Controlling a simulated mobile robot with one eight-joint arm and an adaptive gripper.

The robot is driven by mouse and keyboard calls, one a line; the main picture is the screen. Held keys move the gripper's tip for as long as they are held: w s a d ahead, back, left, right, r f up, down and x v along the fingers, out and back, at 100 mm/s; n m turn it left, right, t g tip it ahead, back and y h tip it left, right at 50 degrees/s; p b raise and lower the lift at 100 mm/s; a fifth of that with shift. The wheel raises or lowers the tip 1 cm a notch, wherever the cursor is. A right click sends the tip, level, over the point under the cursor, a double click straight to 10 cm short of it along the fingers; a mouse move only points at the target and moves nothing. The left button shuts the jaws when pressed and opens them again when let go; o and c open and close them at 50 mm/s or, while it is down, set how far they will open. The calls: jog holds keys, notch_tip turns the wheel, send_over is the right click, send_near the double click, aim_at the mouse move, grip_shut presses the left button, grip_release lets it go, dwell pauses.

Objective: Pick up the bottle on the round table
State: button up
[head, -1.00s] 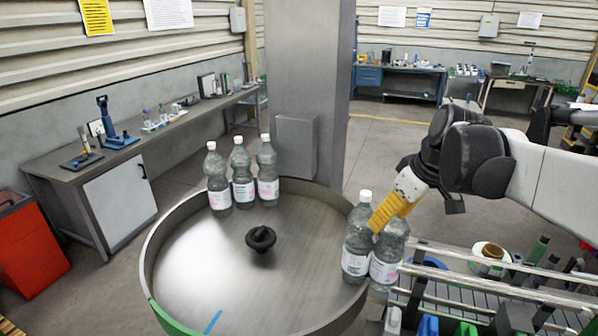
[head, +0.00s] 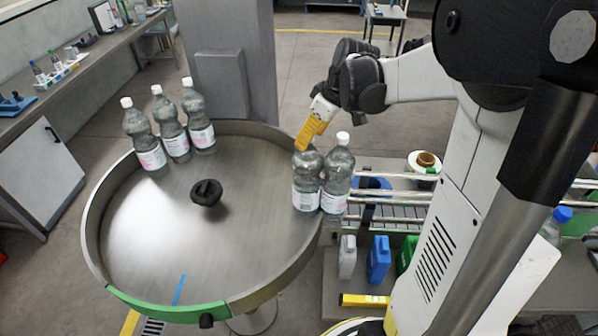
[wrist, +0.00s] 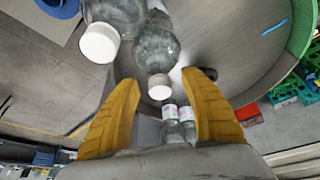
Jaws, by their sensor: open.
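The round metal table (head: 150,225) has a raised rim with a green section. Two clear bottles with white labels stand at its right edge: a left one (head: 306,185) and a right one (head: 337,180). My gripper (head: 308,134) has yellow fingers and is over the left bottle's top, hiding its cap in the head view. In the wrist view the fingers (wrist: 160,108) are spread, with a white-capped bottle (wrist: 156,50) ahead between them, apart from both. Another bottle (wrist: 112,14) is beside it, to the left. I cannot tell whether anything touches in the head view.
Three more bottles (head: 172,130) stand at the table's back left. A black knob (head: 206,192) sits at its centre. A grey column (head: 228,70) is behind. A conveyor (head: 400,214) and blue jug (head: 378,259) are at right.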

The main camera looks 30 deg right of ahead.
jog(key=shift+w+a+f, duration=0.15)
jog(key=shift+w+f, duration=0.4)
jog(key=shift+f, duration=0.2)
jog(key=shift+s, duration=0.15)
jog(key=shift+s+r, duration=0.1)
jog(key=c, duration=0.4)
grip_shut()
jog(key=shift+r, duration=0.1)
